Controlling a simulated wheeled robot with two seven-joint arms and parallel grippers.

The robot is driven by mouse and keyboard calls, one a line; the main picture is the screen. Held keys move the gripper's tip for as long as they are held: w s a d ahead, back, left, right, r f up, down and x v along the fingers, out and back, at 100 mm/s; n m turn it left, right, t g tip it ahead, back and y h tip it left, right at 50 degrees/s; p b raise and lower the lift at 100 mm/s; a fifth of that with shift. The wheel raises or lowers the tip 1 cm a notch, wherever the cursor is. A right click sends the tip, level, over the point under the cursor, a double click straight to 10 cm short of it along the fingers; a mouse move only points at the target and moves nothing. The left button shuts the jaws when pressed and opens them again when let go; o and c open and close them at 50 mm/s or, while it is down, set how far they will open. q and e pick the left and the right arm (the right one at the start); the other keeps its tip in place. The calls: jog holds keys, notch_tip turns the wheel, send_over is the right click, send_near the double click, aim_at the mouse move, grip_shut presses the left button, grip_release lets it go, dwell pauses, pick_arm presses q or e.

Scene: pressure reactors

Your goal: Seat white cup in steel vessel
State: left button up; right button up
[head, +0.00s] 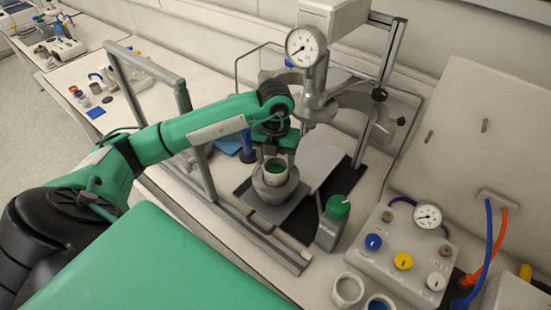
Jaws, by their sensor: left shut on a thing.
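The white cup (276,172) has green inside and stands upright at the mouth of the steel vessel (271,193). The vessel is a grey round pot on a grey plate below the reactor head. My left gripper (275,155) comes down from above and is shut on the cup at its rim. The cup's lower part is hidden by the vessel's wall, so I cannot tell whether it touches the bottom. My right gripper is not in view.
The reactor head with a pressure gauge (306,47) hangs close behind my left wrist. A control box (402,258) with knobs and two more cups (347,290) are nearer right. A grey frame (200,160) stands at left.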

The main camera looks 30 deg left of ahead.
pick_arm(q)
jog(key=o, duration=1.5)
notch_tip(320, 180, up, 8)
jog(key=p, duration=0.4)
jog(key=shift+f, duration=0.25)
